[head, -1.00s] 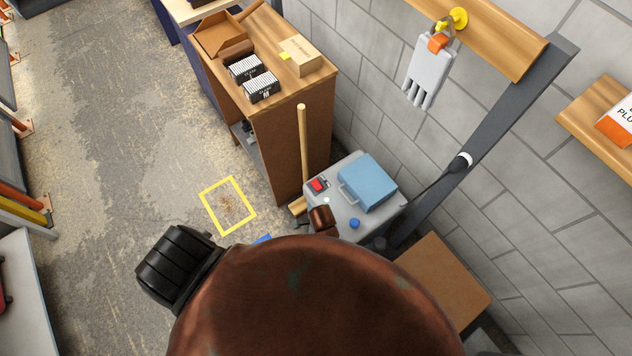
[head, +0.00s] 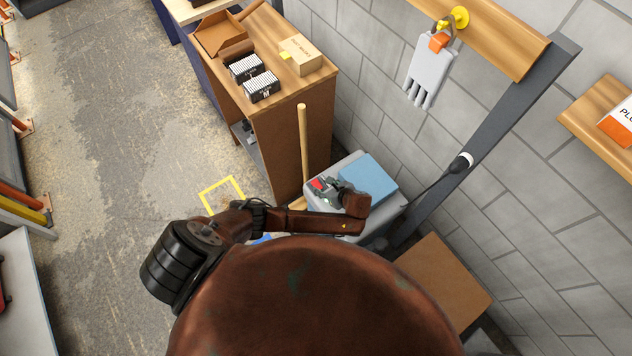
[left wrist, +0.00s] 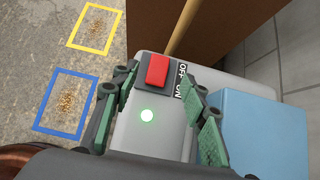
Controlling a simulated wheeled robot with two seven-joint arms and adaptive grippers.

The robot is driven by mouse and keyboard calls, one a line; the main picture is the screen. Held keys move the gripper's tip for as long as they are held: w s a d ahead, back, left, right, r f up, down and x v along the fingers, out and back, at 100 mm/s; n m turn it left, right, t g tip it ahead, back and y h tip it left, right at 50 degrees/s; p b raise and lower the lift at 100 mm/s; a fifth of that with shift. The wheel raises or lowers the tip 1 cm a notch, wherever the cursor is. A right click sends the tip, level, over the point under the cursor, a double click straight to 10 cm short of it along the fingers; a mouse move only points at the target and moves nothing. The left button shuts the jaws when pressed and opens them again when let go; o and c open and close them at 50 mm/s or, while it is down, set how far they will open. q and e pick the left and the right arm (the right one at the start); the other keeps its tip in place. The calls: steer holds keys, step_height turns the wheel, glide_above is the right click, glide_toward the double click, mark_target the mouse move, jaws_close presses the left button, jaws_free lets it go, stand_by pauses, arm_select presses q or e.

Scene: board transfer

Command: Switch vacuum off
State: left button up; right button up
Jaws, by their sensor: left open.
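The grey vacuum (head: 388,208) stands on the floor by the wall, with a blue box-shaped part (head: 370,178) on top. Its red rocker switch (left wrist: 158,70) sits in a dark plate beside an OFF/ON label (left wrist: 183,80); which side is pressed I cannot tell. A round green light (left wrist: 147,115) glows near the switch. My left gripper (head: 329,190) is over the vacuum's top. In the left wrist view the left gripper (left wrist: 163,83) is open and empty, its green-padded fingers either side of the switch; contact is unclear. My right gripper is not in view.
A wooden cabinet (head: 293,150) and an upright wooden handle (head: 304,140) stand close behind the vacuum. A yellow floor square (left wrist: 95,25) and a blue one (left wrist: 65,103) surround brownish debris. A cardboard-coloured box (head: 442,285) stands to the right. Floor at left is open.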

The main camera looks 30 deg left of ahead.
mark_target(314, 181)
arm_select(q)
steer(key=b+x, duration=0.2)
steer(key=x, duration=0.5)
steer(key=shift+w+a+f, duration=0.1)
steer(key=shift+a+f, duration=0.15)
